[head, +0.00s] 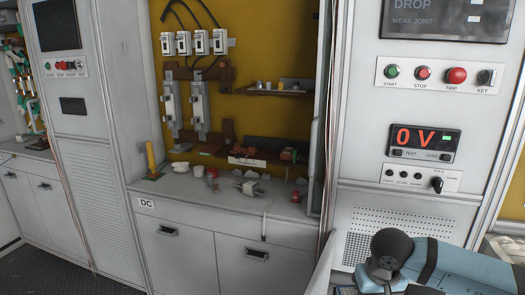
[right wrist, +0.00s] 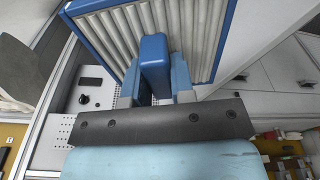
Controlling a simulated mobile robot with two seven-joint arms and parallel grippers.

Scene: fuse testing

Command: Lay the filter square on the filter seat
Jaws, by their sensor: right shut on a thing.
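The filter square (right wrist: 103,60) fills the top of the right wrist view, with a blue frame and pale pleats. A blue block-like grip (right wrist: 155,60) stands out from its pleated face. My right gripper (right wrist: 156,80) is shut on this grip, one finger on each side, and holds the filter tilted. In the head view my right arm is at the lower right. A small blue patch at the bottom edge may be part of the filter. I cannot make out the filter seat for certain in either view. My left gripper is not in view.
A grey cabinet with a perforated vent panel (head: 385,240) and a red 0 V display (head: 426,142) stands close behind my right arm. To its left is a workbench (head: 150,207) crowded with small parts. Another tall cabinet (head: 85,150) stands further left.

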